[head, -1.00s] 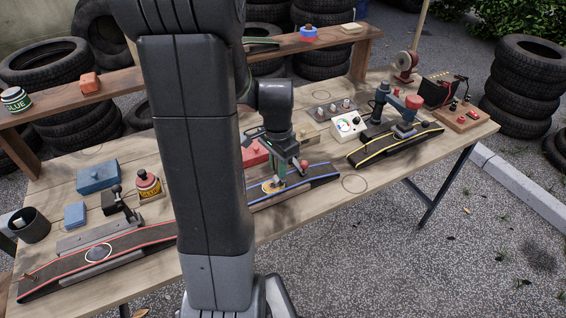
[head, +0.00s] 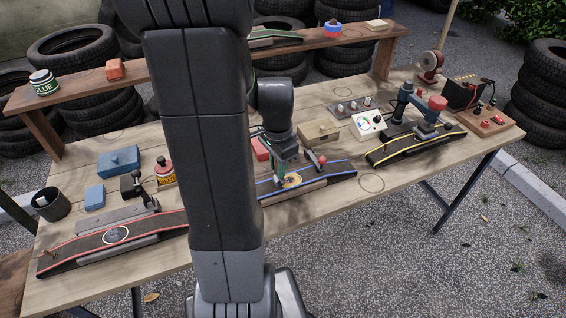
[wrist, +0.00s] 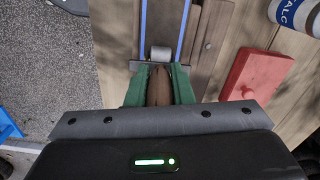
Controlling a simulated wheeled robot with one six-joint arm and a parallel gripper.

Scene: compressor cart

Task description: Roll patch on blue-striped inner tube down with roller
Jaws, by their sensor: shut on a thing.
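The blue-striped inner tube (head: 325,179) lies on a dark stand on the bench, partly behind my arm in the head view. It also shows in the wrist view (wrist: 164,22). In the wrist view my gripper (wrist: 159,88) is shut on the brown handle of the roller (wrist: 160,54). Its metal wheel lies over the tube between the blue stripes. I cannot tell whether the wheel touches the tube. The patch is not visible in the wrist view.
A red-knobbed lever (head: 321,160) stands close to the right of my gripper. The red-striped tube (head: 80,249) is at left, the yellow-striped tube (head: 400,150) at right. A red block (wrist: 255,75) and a talc can (wrist: 297,12) are near the gripper.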

